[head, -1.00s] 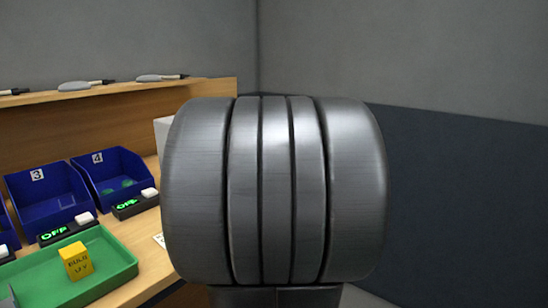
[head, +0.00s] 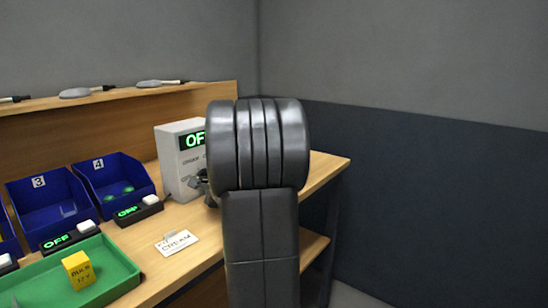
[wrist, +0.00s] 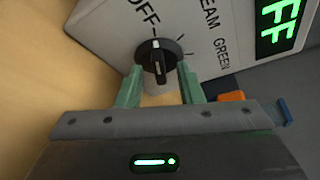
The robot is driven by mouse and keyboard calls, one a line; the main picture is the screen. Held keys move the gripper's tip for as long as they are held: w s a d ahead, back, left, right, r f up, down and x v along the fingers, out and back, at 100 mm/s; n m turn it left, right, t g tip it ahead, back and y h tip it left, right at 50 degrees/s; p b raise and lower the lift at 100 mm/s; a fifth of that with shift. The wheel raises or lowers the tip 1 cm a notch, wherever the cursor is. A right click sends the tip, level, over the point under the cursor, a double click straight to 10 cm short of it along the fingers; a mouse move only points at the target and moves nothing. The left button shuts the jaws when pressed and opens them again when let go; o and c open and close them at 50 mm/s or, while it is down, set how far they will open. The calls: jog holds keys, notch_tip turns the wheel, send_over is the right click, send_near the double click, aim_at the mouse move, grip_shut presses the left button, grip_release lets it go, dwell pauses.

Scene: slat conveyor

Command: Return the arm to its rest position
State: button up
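My gripper (wrist: 159,72) shows in the wrist view with its two pale green fingers apart, one on each side of a black knob (wrist: 157,62). Gaps show between the fingers and the knob. The knob sits on the face of a white control box (wrist: 100,25), and its pointer faces roughly toward the "OFF" mark. The box (head: 176,165) also stands on the bench in the head view, with a green "OFF" display. My grey arm hides part of the box and most of the gripper there.
The wooden bench (head: 200,222) carries blue bins (head: 115,180), small switch boxes showing "OFF" (head: 138,210), a card (head: 176,243) and a green tray (head: 115,262) with a yellow box (head: 78,270). Tools lie on the shelf above. The floor right of the bench looks clear.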

jog(key=shift+r+m+g+p, duration=0.35)
jog(key=shift+m+p, duration=0.35)
jog(key=shift+p, duration=2.55)
jog(key=shift+s+d+f, duration=0.15)
jog(key=shift+f, duration=0.05)
jog(key=v, duration=1.3)
jog(key=shift+s+r+b, duration=0.1)
jog(key=shift+s+b, duration=0.05)
jog(key=shift+b, duration=0.25)
